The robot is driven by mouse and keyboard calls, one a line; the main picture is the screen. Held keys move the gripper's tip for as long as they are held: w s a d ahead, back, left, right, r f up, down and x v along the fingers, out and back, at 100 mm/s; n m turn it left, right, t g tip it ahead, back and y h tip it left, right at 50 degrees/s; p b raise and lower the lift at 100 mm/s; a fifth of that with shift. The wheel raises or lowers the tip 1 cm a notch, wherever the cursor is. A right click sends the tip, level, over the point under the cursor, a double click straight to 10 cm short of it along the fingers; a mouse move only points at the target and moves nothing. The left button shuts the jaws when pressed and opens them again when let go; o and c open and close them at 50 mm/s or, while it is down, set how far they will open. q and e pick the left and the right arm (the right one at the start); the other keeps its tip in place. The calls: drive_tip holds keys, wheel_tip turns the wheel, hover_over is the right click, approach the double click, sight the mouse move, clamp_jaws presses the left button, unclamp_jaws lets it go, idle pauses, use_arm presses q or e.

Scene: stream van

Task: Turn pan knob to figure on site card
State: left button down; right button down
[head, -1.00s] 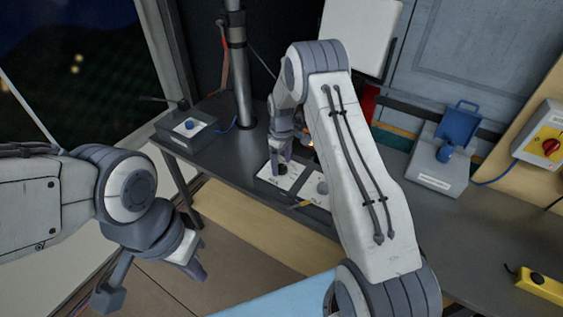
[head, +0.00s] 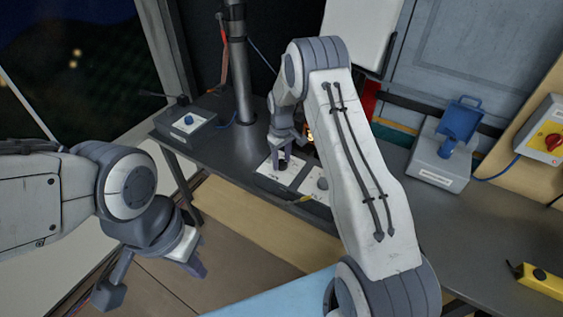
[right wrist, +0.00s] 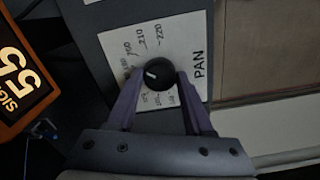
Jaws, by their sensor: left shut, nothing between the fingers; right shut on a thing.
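The pan knob (right wrist: 157,75) is round and black with a short white pointer mark. It sits on a white plate (right wrist: 185,45) lettered PAN, with printed figures around the dial; 210 and 220 are legible. The mark points towards the left of the right wrist view. My right gripper (right wrist: 160,78) has one finger on each side of the knob and is shut on it. In the head view this gripper (head: 284,148) reaches down to the panel (head: 272,179) on the desk. My left gripper (head: 199,268) is shut and empty, over the floor. I cannot make out a site card.

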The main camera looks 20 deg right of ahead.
sight(281, 163)
drive_tip(key=shift+m, duration=1.1)
drive_tip(key=shift+c, duration=1.4)
unclamp_jaws()
wheel_tip(281, 163, up, 10)
drive_tip(key=b, duration=0.2)
drive_tip(key=shift+r+b, duration=0.25)
drive_tip(key=shift+b, duration=0.05)
drive_tip(key=shift+a, duration=0.1)
